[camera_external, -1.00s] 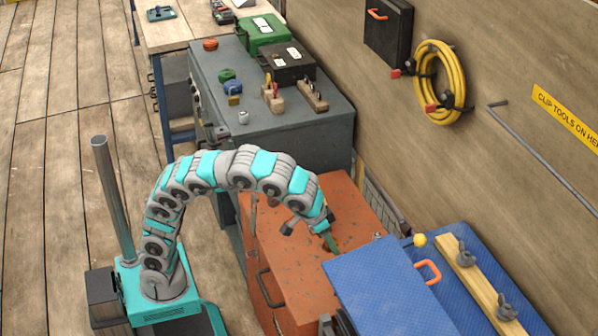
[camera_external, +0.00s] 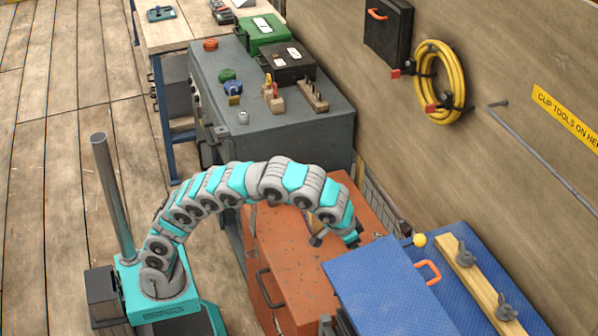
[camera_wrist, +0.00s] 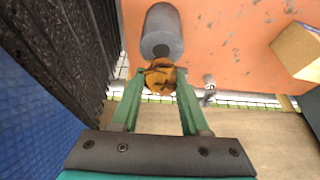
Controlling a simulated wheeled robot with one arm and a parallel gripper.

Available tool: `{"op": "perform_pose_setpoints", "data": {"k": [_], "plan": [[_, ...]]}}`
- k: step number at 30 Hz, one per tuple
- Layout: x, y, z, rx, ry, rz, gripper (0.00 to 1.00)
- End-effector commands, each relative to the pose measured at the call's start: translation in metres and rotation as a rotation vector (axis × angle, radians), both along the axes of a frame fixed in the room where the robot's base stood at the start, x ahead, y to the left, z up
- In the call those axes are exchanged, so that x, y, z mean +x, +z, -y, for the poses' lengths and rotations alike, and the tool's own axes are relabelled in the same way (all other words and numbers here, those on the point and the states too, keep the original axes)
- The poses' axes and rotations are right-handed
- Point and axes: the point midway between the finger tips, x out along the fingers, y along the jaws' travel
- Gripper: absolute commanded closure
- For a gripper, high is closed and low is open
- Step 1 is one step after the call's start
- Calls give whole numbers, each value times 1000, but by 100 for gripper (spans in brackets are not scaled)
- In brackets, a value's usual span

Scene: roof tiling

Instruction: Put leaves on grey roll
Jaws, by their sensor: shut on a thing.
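My gripper (camera_wrist: 160,88) has two green fingers and is shut on a brown-orange clump of leaves (camera_wrist: 159,76). In the wrist view the grey roll (camera_wrist: 163,28) lies on an orange surface, just beyond the fingertips. The leaves overlap the near end of the roll in the picture; I cannot tell whether they touch. In the external view my gripper is at the far right end of my arm, over the orange cabinet (camera_external: 292,255) near the blue case.
A blue case (camera_external: 385,285) stands to the right of the orange cabinet. A dark ridged wall (camera_wrist: 65,50) is close on the left in the wrist view, and a tan block (camera_wrist: 298,50) lies at the right. A grey workbench (camera_external: 300,125) with tools stands behind.

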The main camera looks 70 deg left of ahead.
Motion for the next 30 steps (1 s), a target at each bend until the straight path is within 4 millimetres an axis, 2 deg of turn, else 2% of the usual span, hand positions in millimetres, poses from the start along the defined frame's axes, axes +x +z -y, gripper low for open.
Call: {"op": "perform_pose_setpoints", "data": {"k": [6, 19, 20, 27, 30], "plan": [[-1, -20, 0, 1, 0, -1, 100], [0, -25, 0, -2, -1, 2, 100], [0, -24, 0, -2, -1, 2, 52], [0, -24, 0, -2, -1, 2, 25], [0, -24, 0, -2, -1, 2, 25]]}}
